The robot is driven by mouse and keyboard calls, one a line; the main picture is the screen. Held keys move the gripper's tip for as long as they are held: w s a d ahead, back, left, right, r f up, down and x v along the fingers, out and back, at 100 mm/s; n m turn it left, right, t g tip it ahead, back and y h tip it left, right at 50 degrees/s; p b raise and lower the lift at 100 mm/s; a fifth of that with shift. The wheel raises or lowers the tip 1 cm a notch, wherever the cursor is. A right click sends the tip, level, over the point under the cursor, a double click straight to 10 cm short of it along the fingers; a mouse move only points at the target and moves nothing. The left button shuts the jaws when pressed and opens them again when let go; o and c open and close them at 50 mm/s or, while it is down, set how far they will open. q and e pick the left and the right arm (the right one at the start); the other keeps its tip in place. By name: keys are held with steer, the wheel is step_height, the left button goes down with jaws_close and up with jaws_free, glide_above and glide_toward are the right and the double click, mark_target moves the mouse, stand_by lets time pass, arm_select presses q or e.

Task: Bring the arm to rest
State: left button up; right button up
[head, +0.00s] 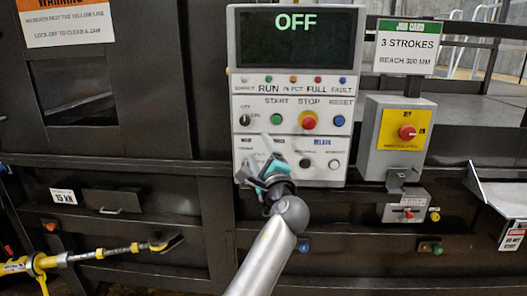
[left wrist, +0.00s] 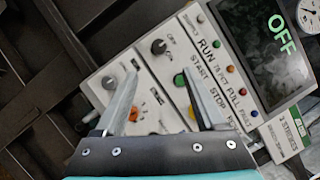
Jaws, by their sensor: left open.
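My left gripper (head: 258,160) is in front of the lower part of the grey control panel (head: 292,87), with its arm coming up from the bottom of the head view. It hides some of the panel's lower row of controls. In the left wrist view the two fingers of the left gripper (left wrist: 160,78) stand apart with nothing between them, pointing at the panel face (left wrist: 150,70). I cannot tell whether a fingertip touches the panel. The panel's screen (head: 296,40) reads OFF. My right gripper is not in view.
An emergency-stop box (head: 397,137) with a red knob stands right of the panel, below a job card (head: 408,47). A yellow tool (head: 80,255) sticks out at lower left. The dark machine front (head: 150,195) lies behind everything. A grey chute (head: 500,195) is at right.

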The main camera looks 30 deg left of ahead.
arm_select(q)
steer(key=shift+f, duration=0.1)
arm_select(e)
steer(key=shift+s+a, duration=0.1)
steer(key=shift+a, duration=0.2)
